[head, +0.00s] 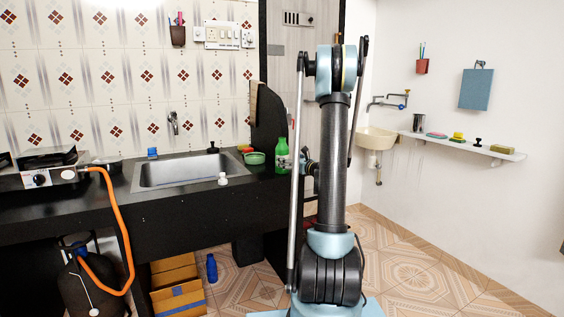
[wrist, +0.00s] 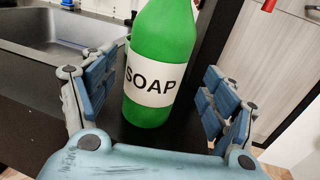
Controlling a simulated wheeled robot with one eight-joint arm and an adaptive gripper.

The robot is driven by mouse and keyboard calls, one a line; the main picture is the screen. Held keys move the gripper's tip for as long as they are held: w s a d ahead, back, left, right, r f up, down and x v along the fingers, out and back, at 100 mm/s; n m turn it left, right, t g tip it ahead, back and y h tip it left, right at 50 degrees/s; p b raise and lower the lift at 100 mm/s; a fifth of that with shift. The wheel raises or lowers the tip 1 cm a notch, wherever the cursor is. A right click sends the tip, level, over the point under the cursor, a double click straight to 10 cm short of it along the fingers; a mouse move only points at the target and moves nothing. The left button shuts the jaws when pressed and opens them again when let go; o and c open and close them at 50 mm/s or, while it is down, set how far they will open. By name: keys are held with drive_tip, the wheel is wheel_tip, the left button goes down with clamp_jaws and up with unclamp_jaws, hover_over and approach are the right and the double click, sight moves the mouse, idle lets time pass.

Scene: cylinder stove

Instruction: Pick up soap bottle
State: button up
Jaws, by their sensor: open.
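The soap bottle (head: 282,154) is green with a white label and stands upright on the black counter (head: 170,202), right of the sink. In the wrist view the green soap bottle (wrist: 165,50) with its "SOAP" label stands between the fingers of my gripper (wrist: 158,98). The fingers are open, with gaps on both sides of the bottle, and do not appear to touch it. The bottle's top is cut off in the wrist view. In the head view my arm stands just right of the bottle and my gripper is mostly hidden behind it.
The metal sink (head: 182,171) lies left of the bottle, and a green bowl (head: 255,158) stands close by it. A dark upright panel (head: 268,120) rises behind the bottle. A stove (head: 45,168) is far left.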

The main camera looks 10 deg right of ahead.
drive_tip(key=x, duration=0.4)
drive_tip(key=shift+a, duration=0.25)
drive_tip(key=c, duration=1.5)
drive_tip(key=shift+d, duration=0.1)
drive_tip(key=shift+r, duration=5)
drive_tip(key=o, duration=0.7)
drive_tip(key=c, duration=0.5)
drive_tip(key=shift+f, duration=0.15)
